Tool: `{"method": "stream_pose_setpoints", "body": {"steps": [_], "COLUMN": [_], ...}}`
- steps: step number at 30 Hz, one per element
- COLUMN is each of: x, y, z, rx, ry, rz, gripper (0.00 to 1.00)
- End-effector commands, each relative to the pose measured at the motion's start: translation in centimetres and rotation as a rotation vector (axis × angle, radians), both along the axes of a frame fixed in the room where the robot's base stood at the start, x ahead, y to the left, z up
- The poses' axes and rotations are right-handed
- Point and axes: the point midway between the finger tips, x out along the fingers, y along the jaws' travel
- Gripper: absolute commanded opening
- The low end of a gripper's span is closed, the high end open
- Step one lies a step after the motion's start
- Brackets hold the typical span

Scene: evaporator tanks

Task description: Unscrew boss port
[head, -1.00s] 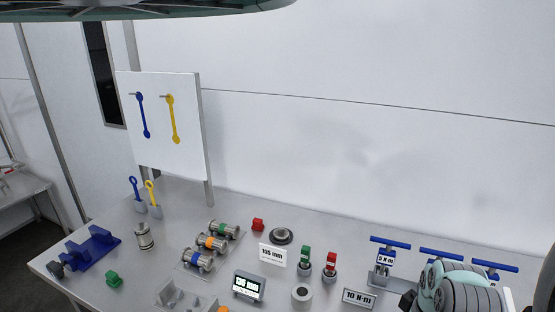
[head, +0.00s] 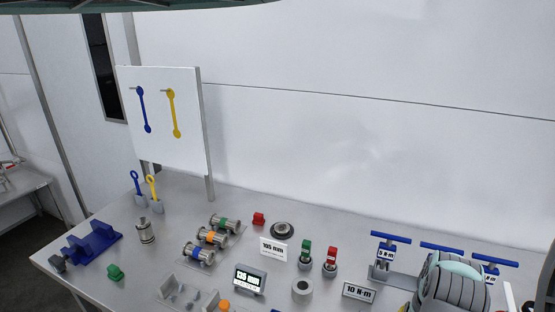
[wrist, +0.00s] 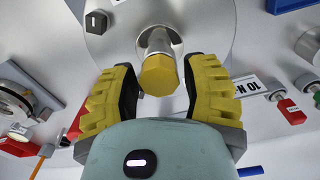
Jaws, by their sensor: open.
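The boss port shows in the wrist view as a yellow hexagonal cap (wrist: 159,74) on a short silver stem (wrist: 160,41). The stem comes out of a round metal face (wrist: 205,22). My gripper (wrist: 160,80) has its yellow and black fingers open, one on each side of the cap. I see a gap at each side of the cap, and nothing is held. In the head view my arm is at the lower right, and neither the boss port nor my fingertips can be made out.
The steel table (head: 130,205) holds coloured cylinders (head: 212,238), a digital display (head: 250,279), a grey ring (head: 302,290) and blue T-handled tools (head: 391,238). A white board (head: 185,110) with two hanging wrenches stands at the back left. A 10 N-m sign (head: 359,292) is near my arm.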

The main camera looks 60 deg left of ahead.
Motion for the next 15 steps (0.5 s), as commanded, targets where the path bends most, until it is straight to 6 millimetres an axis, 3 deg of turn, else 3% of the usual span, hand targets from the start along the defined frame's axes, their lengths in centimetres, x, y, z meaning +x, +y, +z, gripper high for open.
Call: {"method": "stream_pose_setpoints", "body": {"steps": [3, 10, 15], "x": [0.04, 0.05, 0.09], "y": [-0.01, -0.02, -0.05], "z": [-0.06, -0.05, -0.12], "rx": [0.003, 0.002, 0.003], "ry": [0.001, 0.001, 0.001], "rz": [-0.176, -0.348, -0.599], "gripper": [0.45, 0.45, 0.45]}}
